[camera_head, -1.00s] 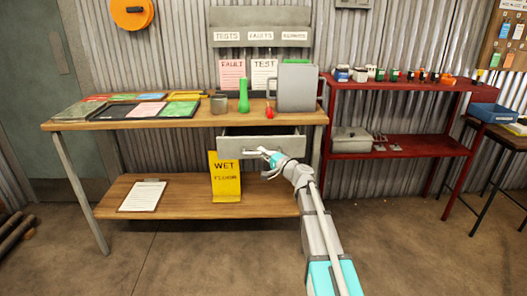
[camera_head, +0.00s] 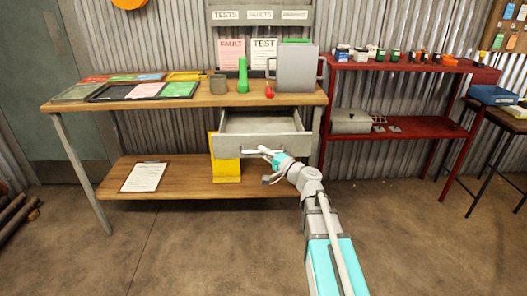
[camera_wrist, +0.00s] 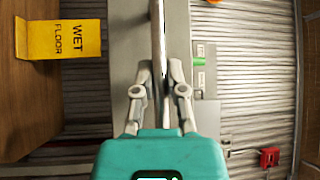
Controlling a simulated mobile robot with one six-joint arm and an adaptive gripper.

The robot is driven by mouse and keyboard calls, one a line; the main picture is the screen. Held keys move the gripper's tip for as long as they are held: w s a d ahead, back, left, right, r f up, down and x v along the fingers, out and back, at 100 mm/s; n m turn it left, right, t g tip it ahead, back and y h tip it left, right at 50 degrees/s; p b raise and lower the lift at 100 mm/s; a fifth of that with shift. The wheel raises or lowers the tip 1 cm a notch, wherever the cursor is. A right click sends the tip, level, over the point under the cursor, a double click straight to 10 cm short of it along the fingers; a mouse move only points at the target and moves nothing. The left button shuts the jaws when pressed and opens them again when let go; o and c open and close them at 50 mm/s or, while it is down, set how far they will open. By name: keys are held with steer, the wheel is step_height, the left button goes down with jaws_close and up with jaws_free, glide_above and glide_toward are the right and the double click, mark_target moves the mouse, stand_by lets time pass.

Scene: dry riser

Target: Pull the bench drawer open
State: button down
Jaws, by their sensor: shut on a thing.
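The grey bench drawer (camera_head: 232,145) hangs under the right half of the wooden bench top (camera_head: 140,97). It stands well out from the bench, and its inside shows as empty where I can see it. My gripper (camera_head: 264,152) is at the drawer's front, shut on the bar handle (camera_wrist: 158,45). In the wrist view the two fingers of my gripper (camera_wrist: 159,75) close on the bar from both sides, in front of the grey drawer front (camera_wrist: 176,30).
A yellow wet floor sign (camera_head: 226,168) stands on the lower shelf, partly behind the drawer. A clipboard (camera_head: 144,177) lies on that shelf. A grey jug (camera_head: 297,70), a green bottle (camera_head: 243,75) and trays stand on top. A red shelf (camera_head: 420,132) is at right. Floor in front is clear.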

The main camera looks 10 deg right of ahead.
steer(key=shift+d, duration=0.1)
steer(key=c, duration=0.7)
jaws_free()
